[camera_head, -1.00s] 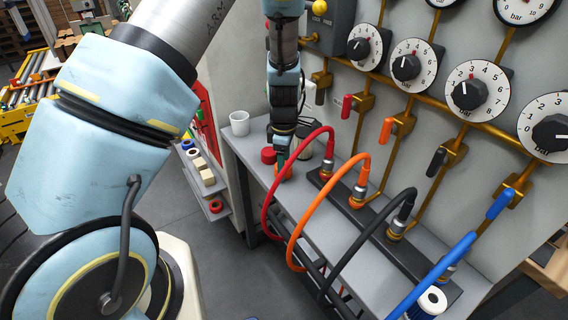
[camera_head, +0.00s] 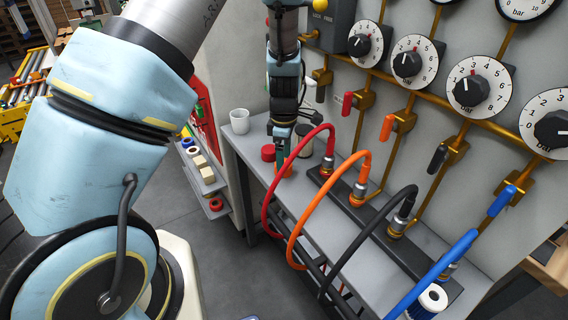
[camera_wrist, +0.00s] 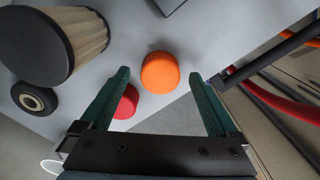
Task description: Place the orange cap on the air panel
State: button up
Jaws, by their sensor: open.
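The orange cap (camera_wrist: 160,72) stands on the grey shelf (camera_wrist: 210,30) of the air panel, between and just beyond the tips of my open gripper (camera_wrist: 162,80) in the wrist view. No finger visibly touches it. In the head view the orange cap (camera_head: 285,170) shows in part below my gripper (camera_head: 281,150), which points down over the shelf's far left end. The red cap (camera_wrist: 127,101) is partly behind the left finger in the wrist view. It also shows in the head view (camera_head: 268,153), left of my gripper.
A dark-topped ribbed canister (camera_wrist: 55,45) and a small black ring (camera_wrist: 34,98) stand near the caps. Red (camera_head: 268,200), orange (camera_head: 310,205), black and blue hoses arch over the shelf's front. A white cup (camera_head: 240,121) stands at the far left corner. Gauges and valves line the wall.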

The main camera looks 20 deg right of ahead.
notch_tip(320, 180, up, 11)
jog(key=b, duration=0.2)
jog(key=s+a+r+m, duration=0.2)
jog(key=a+m, duration=0.4)
jog(key=a, duration=0.9)
jog(key=s+a+r+m+t, duration=0.1)
jog(key=a+m, duration=0.5)
jog(key=a, duration=0.9)
jog(key=shift+s+r+t, duration=0.3)
jog(key=shift+s+r, duration=0.25)
jog(key=shift+s, duration=0.3)
jog(key=shift+a, duration=0.1)
